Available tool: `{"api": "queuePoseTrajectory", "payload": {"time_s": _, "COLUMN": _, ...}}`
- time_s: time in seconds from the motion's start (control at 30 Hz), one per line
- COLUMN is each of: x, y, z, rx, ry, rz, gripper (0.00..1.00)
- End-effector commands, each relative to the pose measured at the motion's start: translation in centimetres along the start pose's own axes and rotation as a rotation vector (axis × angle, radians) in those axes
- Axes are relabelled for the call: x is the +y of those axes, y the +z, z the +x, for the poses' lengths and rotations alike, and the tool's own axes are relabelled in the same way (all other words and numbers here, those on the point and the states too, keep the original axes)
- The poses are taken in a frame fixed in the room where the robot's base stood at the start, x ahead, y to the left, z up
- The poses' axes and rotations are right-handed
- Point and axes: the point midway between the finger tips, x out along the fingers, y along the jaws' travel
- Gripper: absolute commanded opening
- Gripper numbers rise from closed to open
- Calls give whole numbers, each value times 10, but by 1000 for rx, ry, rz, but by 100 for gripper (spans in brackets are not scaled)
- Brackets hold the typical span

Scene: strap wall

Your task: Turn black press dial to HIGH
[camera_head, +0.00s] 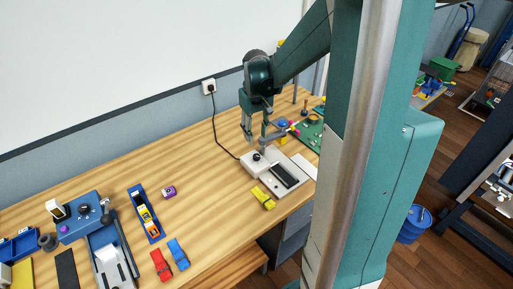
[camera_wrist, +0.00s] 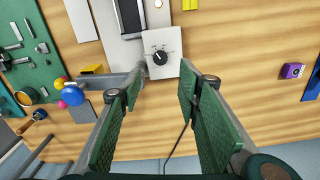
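The black dial (camera_wrist: 160,57) sits on the white control box (camera_wrist: 168,71) of the press, with small tick marks around it. Its setting labels are too small to read. In the head view the dial (camera_head: 257,157) is on the box (camera_head: 247,165) near the right end of the bench. My gripper (camera_wrist: 166,92) is open and empty, its green-padded fingers spread apart. In the wrist view the dial shows beyond the fingertips, between them and slightly left of centre. In the head view my gripper (camera_head: 257,140) hangs above the box, apart from the dial as far as I can tell.
The press's dark strip (camera_head: 284,176) lies beside the box, with a yellow toy car (camera_head: 263,198) in front. A black cord runs from the wall outlet (camera_head: 209,86) to the box. A green board with tools (camera_wrist: 30,50) lies nearby. A blue dial box (camera_head: 82,216) stands far left.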

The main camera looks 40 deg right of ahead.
Motion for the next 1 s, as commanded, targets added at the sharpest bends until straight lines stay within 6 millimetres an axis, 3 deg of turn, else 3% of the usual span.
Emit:
{"api": "queuePoseTrajectory", "payload": {"time_s": 0.5, "x": 0, "y": 2, "z": 26, "rx": 0, "ry": 0, "rz": 310, "gripper": 34}}
{"api": "queuePoseTrajectory", "payload": {"time_s": 1.0, "x": -1, "y": 3, "z": 31, "rx": 0, "ry": 0, "rz": 330, "gripper": 34}}
